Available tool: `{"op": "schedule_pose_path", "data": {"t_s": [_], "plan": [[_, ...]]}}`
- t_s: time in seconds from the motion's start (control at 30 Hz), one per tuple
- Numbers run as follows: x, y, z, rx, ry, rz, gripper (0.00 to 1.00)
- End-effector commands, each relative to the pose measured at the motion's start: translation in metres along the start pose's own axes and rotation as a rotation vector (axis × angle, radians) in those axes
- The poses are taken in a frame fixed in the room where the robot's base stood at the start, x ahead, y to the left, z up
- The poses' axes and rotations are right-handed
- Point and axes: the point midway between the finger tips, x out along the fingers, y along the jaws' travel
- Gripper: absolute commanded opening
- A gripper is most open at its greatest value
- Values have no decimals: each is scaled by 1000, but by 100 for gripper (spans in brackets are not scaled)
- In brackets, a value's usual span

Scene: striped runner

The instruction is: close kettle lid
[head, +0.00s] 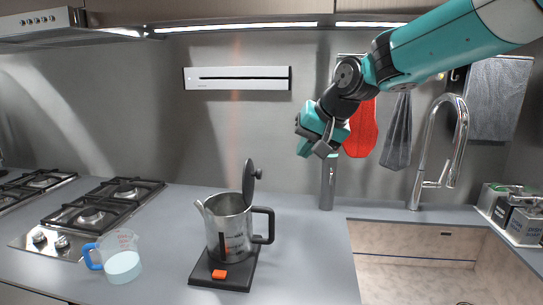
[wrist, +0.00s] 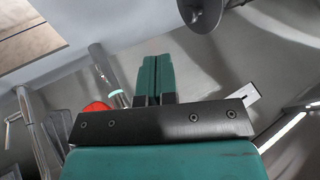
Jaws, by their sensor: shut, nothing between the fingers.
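The steel kettle (head: 232,228) stands upright on a black base (head: 205,271) with an orange switch, on the grey counter. Its black lid (head: 249,182) stands open, nearly vertical, at the kettle's handle side, with its knob pointing right. The black handle (head: 268,226) is on the right. My gripper (head: 309,144) is in the air above and to the right of the lid, apart from it. Its teal fingers (wrist: 155,78) are shut together with nothing between them. In the wrist view, a dark round part at the top right (wrist: 204,12) is probably the lid with its knob.
A measuring cup (head: 122,262) with a blue handle stands left of the kettle. The gas hob (head: 90,212) is farther left. A sink (head: 415,262) and tall faucet (head: 455,150) are at right. A dark cylinder (head: 327,185) stands by the wall. A red mitt (head: 361,130) hangs behind my arm.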

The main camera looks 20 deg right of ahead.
Motion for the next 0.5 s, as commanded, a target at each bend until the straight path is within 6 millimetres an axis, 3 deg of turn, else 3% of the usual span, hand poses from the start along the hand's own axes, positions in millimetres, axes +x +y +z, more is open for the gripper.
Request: {"op": "schedule_pose_path", "data": {"t_s": [0.03,0.17,0.5], "plan": [[-1,2,-9,20,12,3,0],[12,3,-11,27,15,3,0],[80,2,-10,23,11,4,0]]}}
